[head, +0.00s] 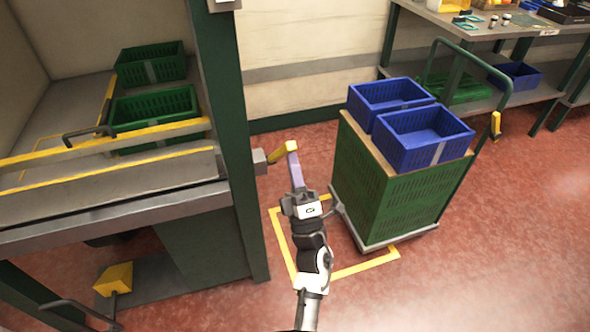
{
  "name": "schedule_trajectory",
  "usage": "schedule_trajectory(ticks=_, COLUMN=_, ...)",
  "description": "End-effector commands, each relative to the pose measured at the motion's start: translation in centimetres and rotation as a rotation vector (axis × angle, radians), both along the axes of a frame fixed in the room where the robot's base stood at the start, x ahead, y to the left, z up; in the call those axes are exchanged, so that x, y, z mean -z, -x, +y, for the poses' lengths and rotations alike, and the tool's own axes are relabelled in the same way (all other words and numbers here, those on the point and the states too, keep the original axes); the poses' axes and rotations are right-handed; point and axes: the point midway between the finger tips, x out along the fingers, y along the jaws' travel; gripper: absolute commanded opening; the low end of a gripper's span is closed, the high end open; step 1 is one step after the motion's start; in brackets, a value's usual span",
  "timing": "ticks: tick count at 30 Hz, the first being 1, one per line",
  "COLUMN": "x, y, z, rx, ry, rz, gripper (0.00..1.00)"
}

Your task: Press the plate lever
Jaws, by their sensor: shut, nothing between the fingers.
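A yellow-handled lever (279,155) sticks out to the right from a grey box (259,162) on the green post of the station; I take it to be the plate lever. My gripper (294,160) is shut and empty, with its narrow purple-grey fingers pointing away from me. Its tips are at the lever's outer end in the picture. I cannot tell whether they touch it or are just in front of it. The fingertips overlap the lever's end, so part of it may be hidden.
A green cart (395,190) with two blue crates (425,137) stands close on the right. The station bench (110,195) with green crates (155,115) is left. A yellow pedal (114,279) is low left. A workbench (480,35) stands behind.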

Motion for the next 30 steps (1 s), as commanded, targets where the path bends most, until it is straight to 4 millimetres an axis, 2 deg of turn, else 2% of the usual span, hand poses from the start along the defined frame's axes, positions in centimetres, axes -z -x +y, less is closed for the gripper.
schedule_trajectory(ticks=1, x=-1.0, y=-0.4, z=0.2, rx=-0.002, ry=0.001, rz=-0.008, gripper=0.00)
schedule_trajectory(ticks=8, x=-4.7, y=-3.6, z=1.3, rx=-0.003, ry=0.002, rz=-0.013, gripper=0.00)
schedule_trajectory(ticks=15, x=-8.0, y=-8.7, z=2.9, rx=-0.002, ry=0.002, rz=-0.015, gripper=0.00)
schedule_trajectory(ticks=22, x=-9.9, y=-13.9, z=4.7, rx=-0.003, ry=0.001, rz=-0.011, gripper=0.00)
schedule_trajectory(ticks=30, x=-10.7, y=-17.2, z=5.8, rx=-0.002, ry=0.000, rz=-0.007, gripper=0.00)
